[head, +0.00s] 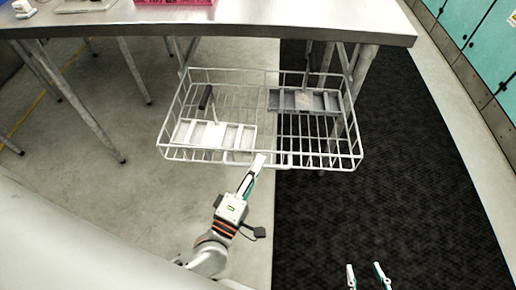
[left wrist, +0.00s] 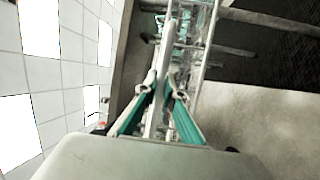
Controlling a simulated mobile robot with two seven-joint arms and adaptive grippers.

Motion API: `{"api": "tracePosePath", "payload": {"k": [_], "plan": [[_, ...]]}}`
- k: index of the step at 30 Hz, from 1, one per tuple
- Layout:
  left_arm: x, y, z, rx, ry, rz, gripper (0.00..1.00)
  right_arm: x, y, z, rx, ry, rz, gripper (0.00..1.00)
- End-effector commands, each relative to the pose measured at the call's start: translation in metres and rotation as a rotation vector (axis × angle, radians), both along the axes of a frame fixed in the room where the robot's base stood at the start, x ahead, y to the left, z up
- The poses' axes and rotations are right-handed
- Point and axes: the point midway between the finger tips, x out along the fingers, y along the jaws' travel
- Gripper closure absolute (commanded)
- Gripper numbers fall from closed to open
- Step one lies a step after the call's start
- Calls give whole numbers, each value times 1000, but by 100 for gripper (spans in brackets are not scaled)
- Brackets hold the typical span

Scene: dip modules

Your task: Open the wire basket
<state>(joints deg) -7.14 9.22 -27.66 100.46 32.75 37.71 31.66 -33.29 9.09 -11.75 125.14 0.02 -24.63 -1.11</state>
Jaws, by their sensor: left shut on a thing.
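The white wire basket (head: 318,166) stands out in front of the metal table's front edge in the head view, its open top facing up. My left gripper (head: 254,172) is at the middle of its front rim, shut on that rim. In the left wrist view the two fingers (left wrist: 164,95) close around a pale bar, with the basket's wires (left wrist: 205,45) beyond. My right gripper (head: 368,276) is at the bottom edge of the head view, fingertips apart and empty, away from the basket.
Inside the basket lie a white divided tray (head: 215,136) at left and a grey one (head: 305,101) at right. A dark handle (head: 205,97) stands by the white tray. The metal table (head: 300,25) is behind, with a pink box (head: 172,2) on it. Floor in front is clear.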

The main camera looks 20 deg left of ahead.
Motion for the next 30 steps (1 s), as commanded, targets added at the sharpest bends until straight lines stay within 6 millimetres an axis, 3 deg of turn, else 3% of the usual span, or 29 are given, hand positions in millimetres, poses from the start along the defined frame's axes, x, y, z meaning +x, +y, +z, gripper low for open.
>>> {"api": "tracePosePath", "payload": {"k": [7, 19, 20, 21, 30], "plan": [[-17, -5, 0, 0, 0, 0, 100, -2, -2, -3, -4, 8, -3, 60], [-19, -5, 0, 0, 0, 0, 100, 2, -2, 0, -3, -1, -4, 60], [-19, -5, 0, 0, 0, 0, 86, 2, -2, 0, -3, -2, -4, 60], [-19, -5, 0, 0, 0, 0, 83, 2, -1, 1, -3, -2, -4, 60], [-20, -5, 0, 0, 0, 0, 83, 5, 1, 3, 1, -8, -4, 60]]}}
